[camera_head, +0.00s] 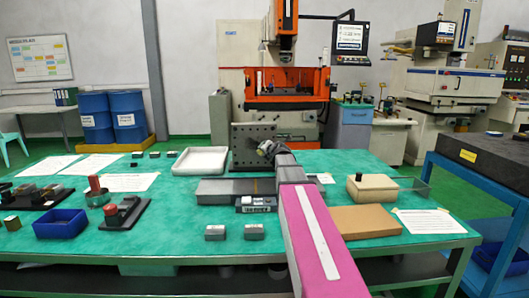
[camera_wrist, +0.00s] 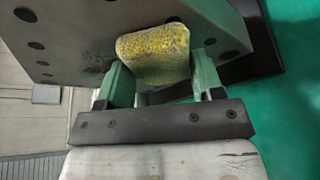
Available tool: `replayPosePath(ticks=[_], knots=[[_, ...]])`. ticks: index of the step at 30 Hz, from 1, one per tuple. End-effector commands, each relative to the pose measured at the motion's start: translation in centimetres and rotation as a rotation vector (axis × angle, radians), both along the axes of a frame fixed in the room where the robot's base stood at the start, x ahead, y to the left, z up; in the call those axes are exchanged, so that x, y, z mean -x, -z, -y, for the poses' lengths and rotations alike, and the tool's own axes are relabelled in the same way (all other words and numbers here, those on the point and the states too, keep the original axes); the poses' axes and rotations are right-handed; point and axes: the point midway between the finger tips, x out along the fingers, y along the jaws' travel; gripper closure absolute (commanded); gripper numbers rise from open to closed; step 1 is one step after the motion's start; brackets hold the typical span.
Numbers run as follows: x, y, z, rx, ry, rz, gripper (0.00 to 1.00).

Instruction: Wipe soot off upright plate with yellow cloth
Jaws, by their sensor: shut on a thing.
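The upright plate (camera_head: 243,147) is dark grey with rows of holes and stands on the green table behind my gripper. In the wrist view the plate (camera_wrist: 85,25) fills the top, with several dark round holes in its face. The yellow cloth (camera_wrist: 155,52) is a folded pad with dark smudges. My gripper (camera_wrist: 163,82) is shut on the cloth, with a pale green finger at each side. The cloth is against or very close to the plate; contact cannot be told. My gripper (camera_head: 267,149) is small in the head view.
The green table (camera_head: 300,240) carries a white tray (camera_head: 200,161), a grey block (camera_head: 225,190), a blue bin (camera_head: 61,223), a beige box (camera_head: 372,188) and a brown cardboard piece (camera_head: 367,222). Two small metal blocks (camera_head: 215,232) lie near the front edge. Bare table shows at front left.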

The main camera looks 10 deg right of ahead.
Motion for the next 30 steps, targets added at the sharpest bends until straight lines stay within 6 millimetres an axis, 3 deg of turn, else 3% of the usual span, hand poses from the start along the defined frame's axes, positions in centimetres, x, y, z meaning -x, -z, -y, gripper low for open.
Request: replayPosePath(ticks=[30], knots=[[-1.1, 0.0, -5.8, 0.001, -0.002, 0.0, 0.58]])
